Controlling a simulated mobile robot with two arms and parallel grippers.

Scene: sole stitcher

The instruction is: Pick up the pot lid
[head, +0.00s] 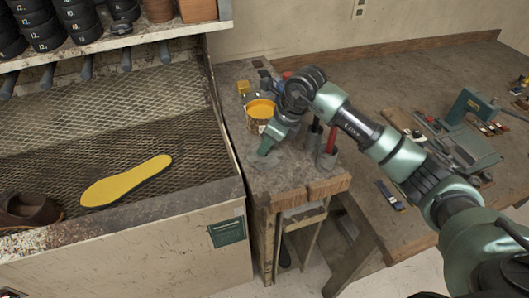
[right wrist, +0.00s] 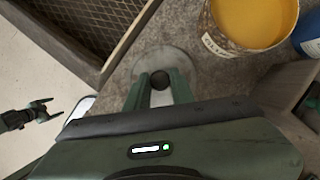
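The pot lid is a flat grey disc with a dark round knob; it shows in the right wrist view (right wrist: 182,60) and partly under my gripper in the head view (head: 280,163). It appears to lie on the bench top. My right gripper (right wrist: 160,80) points down over it, one finger on each side of the knob; it also shows in the head view (head: 264,152). I cannot tell whether the fingers press on the knob. My left gripper (right wrist: 50,112) shows at the left of the right wrist view, empty, its fingers apart. It is out of the head view.
A pot of yellow-orange stuff (head: 260,110) stands just behind the lid; it is close by in the right wrist view (right wrist: 250,22). Red-handled and dark tools (head: 328,145) stand to the right. A mesh-lined bin (head: 120,110) holds a yellow sole (head: 127,181) on the left.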

